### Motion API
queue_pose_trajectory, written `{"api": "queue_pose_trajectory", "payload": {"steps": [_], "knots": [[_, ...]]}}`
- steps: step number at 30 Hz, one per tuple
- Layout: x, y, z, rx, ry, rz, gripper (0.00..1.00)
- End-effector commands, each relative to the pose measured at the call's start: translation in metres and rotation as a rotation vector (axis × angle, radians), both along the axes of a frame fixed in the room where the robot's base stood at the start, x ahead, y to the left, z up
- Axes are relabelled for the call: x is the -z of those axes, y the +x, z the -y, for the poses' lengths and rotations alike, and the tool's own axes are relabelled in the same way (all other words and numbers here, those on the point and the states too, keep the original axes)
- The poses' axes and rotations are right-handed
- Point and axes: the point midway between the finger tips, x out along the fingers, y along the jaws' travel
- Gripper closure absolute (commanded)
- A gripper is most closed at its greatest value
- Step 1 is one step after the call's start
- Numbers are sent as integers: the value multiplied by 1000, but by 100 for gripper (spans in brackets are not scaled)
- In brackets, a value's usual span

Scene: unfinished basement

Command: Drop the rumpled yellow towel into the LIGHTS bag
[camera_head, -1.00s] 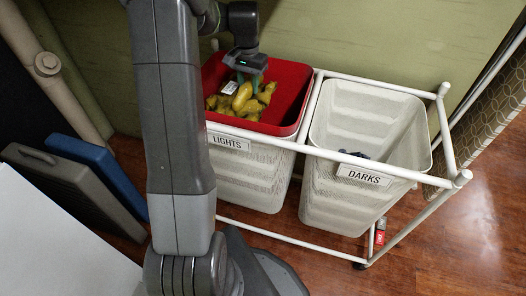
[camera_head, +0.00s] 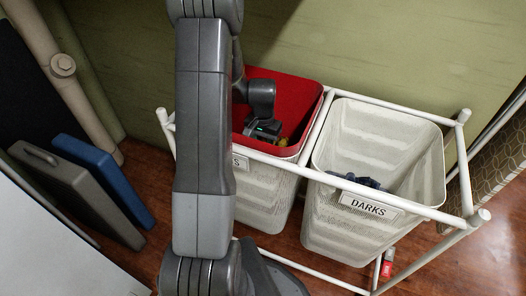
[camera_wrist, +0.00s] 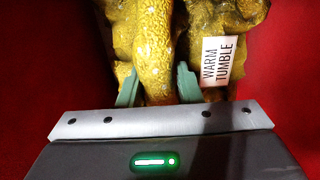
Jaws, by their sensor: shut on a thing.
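The rumpled yellow towel (camera_wrist: 155,40) fills the top of the wrist view, with a white "WARM TUMBLE" tag (camera_wrist: 217,60) on it. My gripper (camera_wrist: 157,88) is shut on a fold of it, its two green fingers on either side. In the head view my gripper is down inside the red-lined LIGHTS bag (camera_head: 308,100), and only a small bit of the towel (camera_head: 283,142) shows. My arm hides most of the LIGHTS label and the left of that bag. Red lining surrounds the towel in the wrist view.
The DARKS bag (camera_head: 430,150) hangs to the right in the same white frame (camera_head: 390,105), with dark cloth (camera_head: 358,181) inside. A grey case (camera_head: 75,200) and a blue panel (camera_head: 105,175) lean at the left. Open wood floor lies at the right.

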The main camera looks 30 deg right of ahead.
Motion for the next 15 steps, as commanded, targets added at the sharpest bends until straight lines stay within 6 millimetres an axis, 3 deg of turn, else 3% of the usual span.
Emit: {"api": "queue_pose_trajectory", "payload": {"steps": [6, 15], "knots": [[30, 0, 0, 0, 1, -2, 100], [32, 0, 0, 0, 1, -1, 100]]}}
